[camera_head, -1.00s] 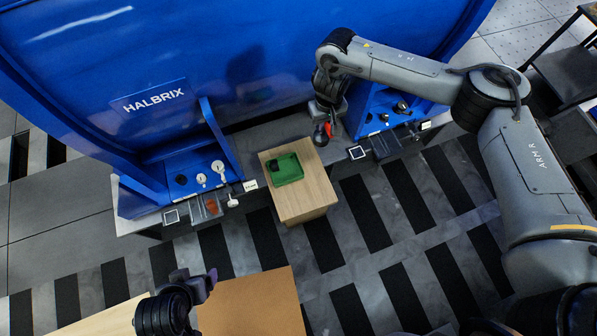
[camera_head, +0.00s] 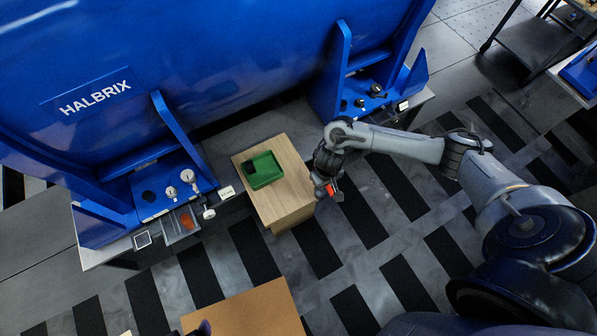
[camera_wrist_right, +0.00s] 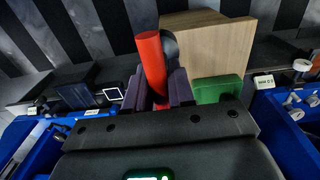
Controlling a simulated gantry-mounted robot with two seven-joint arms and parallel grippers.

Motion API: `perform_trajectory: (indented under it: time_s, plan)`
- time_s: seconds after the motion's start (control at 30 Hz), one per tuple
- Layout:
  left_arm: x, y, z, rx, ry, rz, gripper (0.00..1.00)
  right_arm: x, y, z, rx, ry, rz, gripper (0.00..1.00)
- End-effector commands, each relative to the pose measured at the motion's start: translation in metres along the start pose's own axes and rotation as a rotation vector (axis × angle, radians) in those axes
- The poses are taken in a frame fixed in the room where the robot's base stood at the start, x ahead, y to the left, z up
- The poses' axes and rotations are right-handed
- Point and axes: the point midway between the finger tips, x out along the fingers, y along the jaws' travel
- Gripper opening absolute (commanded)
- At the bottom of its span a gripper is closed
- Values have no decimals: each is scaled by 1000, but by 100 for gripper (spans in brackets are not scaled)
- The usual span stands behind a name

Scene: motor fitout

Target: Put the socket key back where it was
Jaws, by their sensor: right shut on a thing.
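The socket key (camera_wrist_right: 151,62), with a thick red handle, is held between the dark fingers of my right gripper (camera_wrist_right: 157,90) in the right wrist view. A dark rounded part shows just behind the handle. In the head view, my right gripper (camera_head: 328,187) is just right of the wooden block, and a bit of the red key (camera_head: 333,191) shows under it. The key's far end is hidden. Only a small purple tip of my left gripper (camera_head: 204,327) shows at the bottom edge, so its opening cannot be seen.
A green tray (camera_head: 268,177) with a dark item stands on the wooden block (camera_head: 288,208). The left blue station holds white gauges (camera_head: 187,176) and a clear bin (camera_head: 171,231). The right station (camera_head: 357,88) holds dark parts. A brown board (camera_head: 250,312) lies in front.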

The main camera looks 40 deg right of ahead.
Motion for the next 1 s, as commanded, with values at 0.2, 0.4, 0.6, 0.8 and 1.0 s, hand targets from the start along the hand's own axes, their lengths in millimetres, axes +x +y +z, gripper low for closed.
perform_trajectory:
  time_s: [0.2,0.4,0.6,0.8,1.0]
  plan:
    - [16,3,5,-8,1,7,83,23,-4,-3,2,4,-4,0]
    - [42,4,14,-9,0,7,83,48,-18,-38,2,5,-4,0]
    - [68,4,22,-7,-2,6,83,71,-31,-72,2,3,-4,0]
    - [82,3,27,-1,-4,1,83,82,-38,-93,1,2,-3,0]
    - [85,2,29,4,-4,-3,83,85,-40,-98,0,1,-2,0]
